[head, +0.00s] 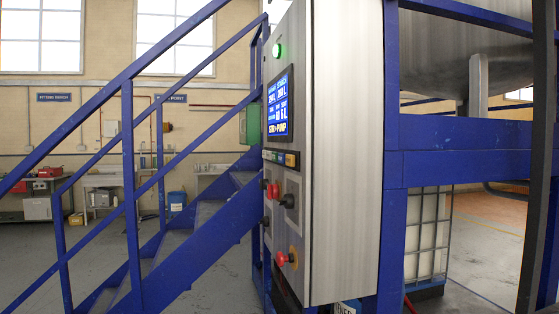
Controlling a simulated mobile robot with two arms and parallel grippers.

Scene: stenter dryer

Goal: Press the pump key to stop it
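A tall grey control cabinet (345,150) stands in the middle of the head view, its control face turned left and seen at a steep angle. A lit blue screen (279,105) on that face shows figures and a bottom line that seems to end in "PUMP". Below it is a row of small coloured keys or labels (281,158), including a yellow one at the right end; I cannot read which is the pump key. A green lamp (277,50) glows above the screen. Neither of my grippers is in view.
Red knobs (273,190) and (282,259) and black knobs (288,201) stick out lower on the face. Blue stairs with railings (128,190) stand left of the cabinet. A blue frame (460,165) and a caged white tank (428,235) are at right. Grey floor lies at far left.

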